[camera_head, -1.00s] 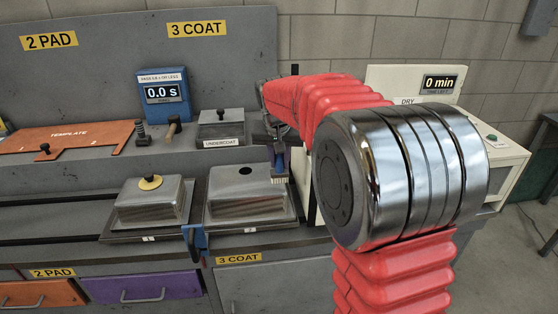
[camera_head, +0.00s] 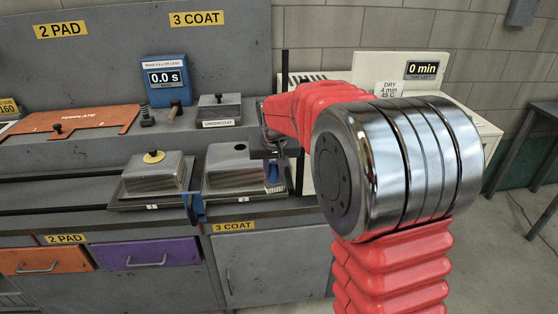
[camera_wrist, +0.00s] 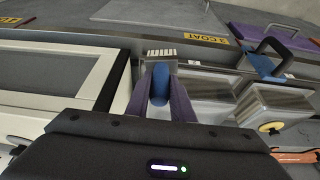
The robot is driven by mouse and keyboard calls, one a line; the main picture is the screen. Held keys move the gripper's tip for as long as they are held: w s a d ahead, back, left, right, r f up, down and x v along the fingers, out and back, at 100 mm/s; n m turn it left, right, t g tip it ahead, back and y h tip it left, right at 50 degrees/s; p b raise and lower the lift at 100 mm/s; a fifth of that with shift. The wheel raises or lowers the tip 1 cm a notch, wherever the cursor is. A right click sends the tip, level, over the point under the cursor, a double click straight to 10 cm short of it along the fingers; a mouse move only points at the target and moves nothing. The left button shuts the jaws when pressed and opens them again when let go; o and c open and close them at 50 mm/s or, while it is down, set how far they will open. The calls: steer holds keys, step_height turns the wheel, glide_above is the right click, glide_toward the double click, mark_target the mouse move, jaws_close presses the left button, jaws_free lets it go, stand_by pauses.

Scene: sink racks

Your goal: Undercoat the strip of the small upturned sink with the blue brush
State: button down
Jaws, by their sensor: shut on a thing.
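My gripper (camera_wrist: 168,95) has purple fingers, shut on the blue brush (camera_wrist: 160,85); its pale bristles (camera_wrist: 161,53) point away from the wrist. In the head view the brush (camera_head: 273,172) is by the right end of the upturned sink with a dark hole (camera_head: 222,180), on rack 2. Whether the bristles touch the sink or rack is unclear. The strip cannot be made out. My arm partly hides the brush area.
A lidded UNDERCOAT tin (camera_head: 219,110) stands on the shelf behind the sinks. A blue clamp (camera_head: 195,209) with a dark handle is at the rack fronts. The cream DRY unit (camera_head: 380,68) stands to the right.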

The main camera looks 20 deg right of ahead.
steer(key=s+a+f+n, duration=0.1)
steer(key=s+a+f, duration=0.2)
steer(key=f, duration=0.3)
steer(key=s+a+f+n+y, duration=0.1)
steer(key=s+a+f, duration=0.2)
steer(key=s+f, duration=0.1)
steer(key=shift+a+f+n, duration=0.3)
steer(key=shift+f, duration=0.55)
steer(key=shift+s+d, duration=0.1)
steer(key=shift+d, duration=0.1)
